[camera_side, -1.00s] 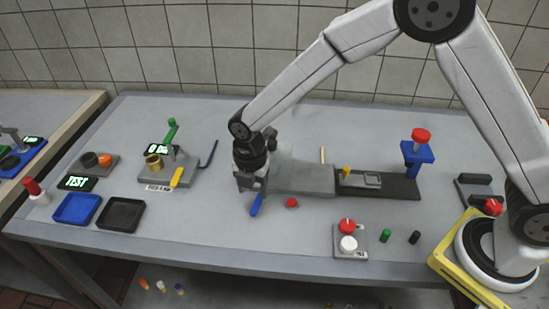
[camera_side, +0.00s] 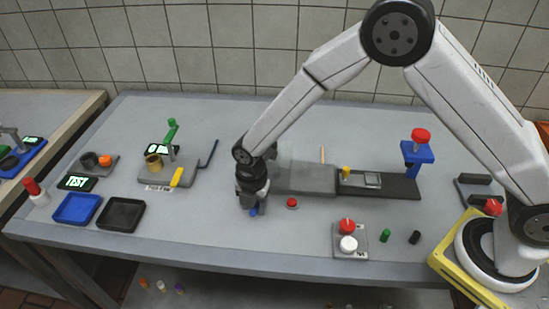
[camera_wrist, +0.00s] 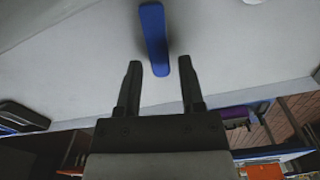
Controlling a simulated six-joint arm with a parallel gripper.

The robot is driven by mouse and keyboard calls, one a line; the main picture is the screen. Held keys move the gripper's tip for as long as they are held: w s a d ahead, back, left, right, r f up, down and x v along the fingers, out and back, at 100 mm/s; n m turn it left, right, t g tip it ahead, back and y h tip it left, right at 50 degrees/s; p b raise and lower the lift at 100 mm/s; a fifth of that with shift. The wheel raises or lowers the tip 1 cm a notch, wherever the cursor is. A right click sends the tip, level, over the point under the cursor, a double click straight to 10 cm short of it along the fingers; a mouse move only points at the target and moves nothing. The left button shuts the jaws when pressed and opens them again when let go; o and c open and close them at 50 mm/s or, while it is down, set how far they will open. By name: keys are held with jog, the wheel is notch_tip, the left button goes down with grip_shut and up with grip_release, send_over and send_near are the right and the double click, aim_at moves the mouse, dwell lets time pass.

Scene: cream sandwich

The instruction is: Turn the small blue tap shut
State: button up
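The small blue tap shows as a blue handle (camera_wrist: 154,40) in the wrist view, lying just beyond my fingertips and in line with the gap between them. In the side view only a bit of the blue handle (camera_side: 254,211) shows under my gripper (camera_side: 250,208). In the wrist view my gripper (camera_wrist: 160,72) is open, with two dark fingers apart and nothing between them. The handle's near end is close to the level of the fingertips; I cannot tell whether they touch it. The tap's body is hidden behind my wrist in the side view.
A red button (camera_side: 292,203) sits just right of my gripper. A grey block (camera_side: 305,178) stands behind it. A green-levered fixture (camera_side: 172,135) with a yellow handle (camera_side: 177,177) is to the left, and a black tray (camera_side: 121,215) farther left. The table front is mostly clear.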

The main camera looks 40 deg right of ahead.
grip_shut()
jog(key=shift+w+a+m, duration=0.1)
jog(key=shift+w+m, duration=0.05)
jog(key=shift+m, duration=0.25)
jog(key=m, duration=0.2)
jog(key=shift+w+a+m, duration=0.15)
jog(key=shift+w+m, duration=0.15)
jog(key=shift+w, duration=0.1)
jog(key=m, duration=0.1)
jog(key=w+m, duration=0.1)
jog(key=m, duration=0.1)
jog(key=shift+w+a, duration=0.1)
jog(key=shift+w, duration=0.05)
jog(key=m, duration=0.2)
jog(key=w+m, duration=0.1)
jog(key=m, duration=0.1)
jog(key=shift+w, duration=0.15)
jog(key=shift+w+d+m, duration=0.25)
jog(key=shift+w+m, duration=0.05)
jog(key=shift+m, duration=0.65)
jog(key=shift+w+d+m, duration=0.2)
jog(key=shift+w+m, duration=0.1)
jog(key=shift+m, duration=0.65)
